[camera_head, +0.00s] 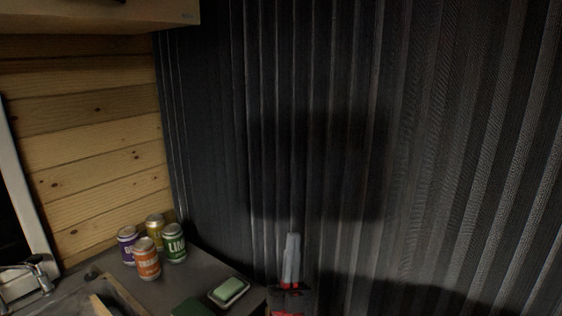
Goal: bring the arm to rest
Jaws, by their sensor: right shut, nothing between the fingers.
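My right gripper (291,262) shows at the bottom middle of the head view, pointing up. Its grey fingers are together and hold nothing. It stands just right of the counter's edge, in front of the dark ribbed curtain. The rest of its arm is cut off by the bottom of the picture. My left gripper is not in view.
On the grey counter (190,281) stand several cans, including an orange one (146,260) and a green one (174,243). A green bar (229,288) lies in a small dish beside my right gripper. A dark curtain (420,150) fills the right. A tap (35,270) is at left.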

